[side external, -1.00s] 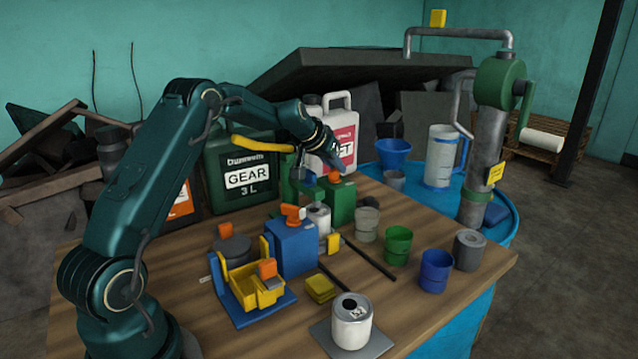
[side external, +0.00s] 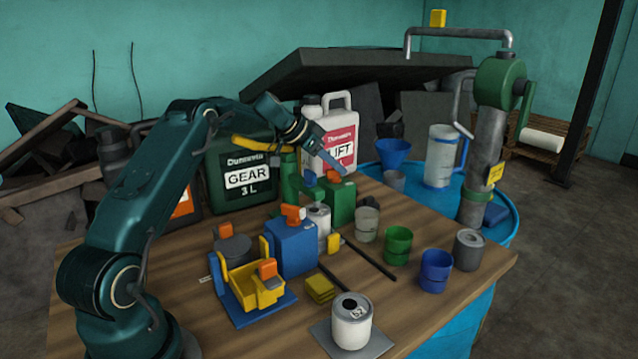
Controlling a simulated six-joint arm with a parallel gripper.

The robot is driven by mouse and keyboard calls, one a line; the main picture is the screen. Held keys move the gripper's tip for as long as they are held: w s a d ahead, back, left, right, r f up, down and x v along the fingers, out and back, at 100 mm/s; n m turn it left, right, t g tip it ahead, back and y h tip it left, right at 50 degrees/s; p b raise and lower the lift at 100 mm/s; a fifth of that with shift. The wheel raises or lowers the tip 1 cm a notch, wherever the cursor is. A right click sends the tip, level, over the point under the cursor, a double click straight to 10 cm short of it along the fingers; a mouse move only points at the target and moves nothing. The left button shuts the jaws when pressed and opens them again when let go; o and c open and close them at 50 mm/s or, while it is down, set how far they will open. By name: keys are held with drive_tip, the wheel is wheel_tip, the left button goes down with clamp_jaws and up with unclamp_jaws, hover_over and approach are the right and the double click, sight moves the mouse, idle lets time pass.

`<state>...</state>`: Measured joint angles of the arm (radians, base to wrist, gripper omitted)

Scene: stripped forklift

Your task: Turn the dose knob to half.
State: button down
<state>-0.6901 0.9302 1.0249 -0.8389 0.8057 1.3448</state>
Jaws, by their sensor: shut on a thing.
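An orange knob (side external: 333,177) sits on top of a green box (side external: 341,203) at the back middle of the bench. My gripper (side external: 340,168) reaches down to it from the upper left, tilted. Its fingers are shut at the knob and hide part of it. A blue box (side external: 294,250) in front carries a similar orange knob (side external: 292,213), with nothing touching it. No dose marks are readable, so I cannot tell the setting of either knob.
A white LIFT jug (side external: 338,140) and a dark GEAR can (side external: 235,190) stand close behind. A green cup (side external: 397,246), a blue cup (side external: 435,271) and an open can (side external: 351,321) stand in front. A yellow holder (side external: 255,290) is at left.

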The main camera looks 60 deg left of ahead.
drive_tip(key=shift+m+h, duration=0.4)
drive_tip(key=shift+m, duration=0.2)
drive_tip(key=c, duration=0.9)
unclamp_jaws()
drive_tip(key=shift+n, duration=0.3)
drive_tip(key=n+y, duration=0.3)
drive_tip(key=shift+d, duration=0.1)
drive_tip(key=shift+n+y, duration=1.2)
drive_tip(key=shift+n, duration=0.5)
